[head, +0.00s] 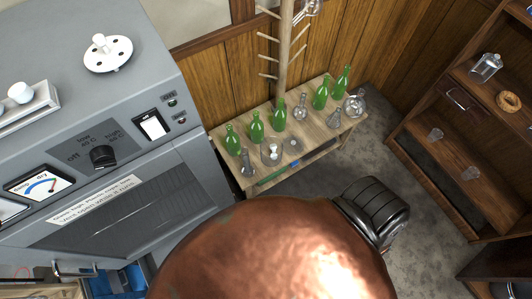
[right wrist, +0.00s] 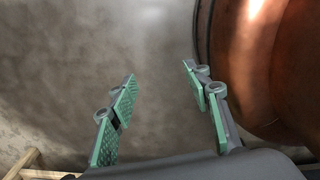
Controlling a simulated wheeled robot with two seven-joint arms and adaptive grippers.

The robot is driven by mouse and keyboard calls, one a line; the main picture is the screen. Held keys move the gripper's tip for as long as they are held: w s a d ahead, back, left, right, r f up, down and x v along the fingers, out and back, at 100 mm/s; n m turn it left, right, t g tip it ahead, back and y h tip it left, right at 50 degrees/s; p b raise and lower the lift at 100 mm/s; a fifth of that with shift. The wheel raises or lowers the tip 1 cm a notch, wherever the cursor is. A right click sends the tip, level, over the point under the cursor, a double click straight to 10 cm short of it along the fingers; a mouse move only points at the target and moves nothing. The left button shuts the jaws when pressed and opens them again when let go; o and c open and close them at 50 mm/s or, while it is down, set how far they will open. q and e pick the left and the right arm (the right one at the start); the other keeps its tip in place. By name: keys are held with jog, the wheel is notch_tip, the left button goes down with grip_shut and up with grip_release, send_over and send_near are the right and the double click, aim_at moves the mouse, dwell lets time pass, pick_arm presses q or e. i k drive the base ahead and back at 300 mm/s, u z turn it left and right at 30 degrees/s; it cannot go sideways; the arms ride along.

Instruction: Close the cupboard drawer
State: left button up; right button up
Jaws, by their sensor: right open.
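A brown wooden cupboard with open shelves (head: 463,130) stands at the right of the head view. Neither gripper can be made out in the head view, and my left gripper is not seen.
A large copper vessel (head: 270,255) fills the bottom middle, and is close right of the right fingers (right wrist: 265,60). A grey machine (head: 165,185) is at left. A wooden bench (head: 322,140) holds green bottles and glassware. Floor (head: 425,235) shows before the cupboard.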

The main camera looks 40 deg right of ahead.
aim_at(149, 264)
jog(key=z, duration=0.5)
jog(key=k, duration=1.3)
jog(key=u, duration=0.8)
